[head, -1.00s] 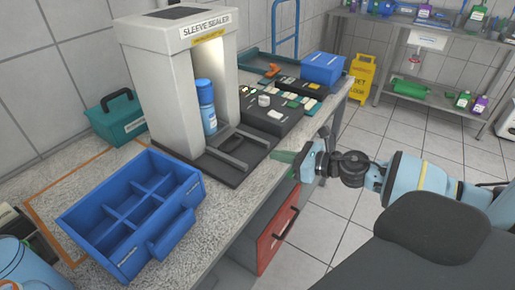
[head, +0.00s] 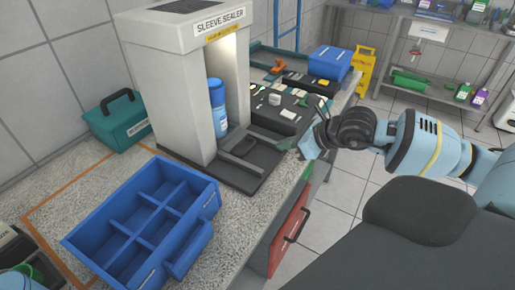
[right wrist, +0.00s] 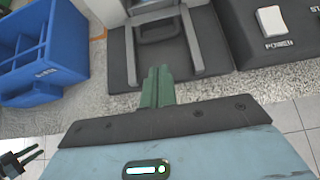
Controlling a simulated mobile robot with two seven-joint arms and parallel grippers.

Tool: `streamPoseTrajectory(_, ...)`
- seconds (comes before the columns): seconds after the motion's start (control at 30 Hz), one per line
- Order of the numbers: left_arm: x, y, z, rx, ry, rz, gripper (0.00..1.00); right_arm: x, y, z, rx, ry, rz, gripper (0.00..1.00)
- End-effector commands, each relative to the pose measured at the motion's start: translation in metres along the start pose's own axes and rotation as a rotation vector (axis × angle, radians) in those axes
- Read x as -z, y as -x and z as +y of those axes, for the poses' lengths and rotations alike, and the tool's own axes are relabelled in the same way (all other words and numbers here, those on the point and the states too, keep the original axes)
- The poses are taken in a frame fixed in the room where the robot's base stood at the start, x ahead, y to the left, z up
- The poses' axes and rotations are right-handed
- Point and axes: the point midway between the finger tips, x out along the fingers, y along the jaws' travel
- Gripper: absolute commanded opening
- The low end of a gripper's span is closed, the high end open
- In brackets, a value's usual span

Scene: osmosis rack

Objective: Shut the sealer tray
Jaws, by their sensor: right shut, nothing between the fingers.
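The sleeve sealer (head: 178,95) is a tall pale housing with an open front, standing on a dark base on the counter. My right gripper (head: 287,143) is shut and empty just off the front right of the sealer base. Its green fingers (right wrist: 157,86) point at the tray, apparently short of it. At the lower left of the right wrist view, dark fingers, probably my left gripper (right wrist: 27,158), show partly.
A blue divided bin (head: 150,215) stands on the counter left of the sealer. A teal box (head: 118,120) is behind it. A dark control box with a power switch (right wrist: 270,20) sits right of the rails. A red drawer (head: 290,230) is under the counter edge.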

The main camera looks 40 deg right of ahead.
Motion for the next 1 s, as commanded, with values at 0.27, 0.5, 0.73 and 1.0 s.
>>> streamPoseTrajectory(0.27,-0.007,0.001,0.001,-0.001,0.001,-0.013,0.36,0.000,-0.010,0.000,-0.001,-0.004,-0.004,0.00)
streamPoseTrajectory(0.5,-0.007,-0.001,0.001,-0.002,0.001,-0.013,0.36,-0.001,-0.036,0.000,-0.002,-0.005,-0.005,0.00)
streamPoseTrajectory(0.73,-0.002,-0.004,0.000,-0.001,-0.001,-0.002,0.36,-0.001,-0.069,0.000,-0.003,-0.003,-0.004,0.00)
streamPoseTrajectory(1.0,0.000,-0.004,-0.001,0.000,-0.001,0.001,0.36,-0.001,-0.096,0.000,-0.002,-0.001,-0.003,0.00)
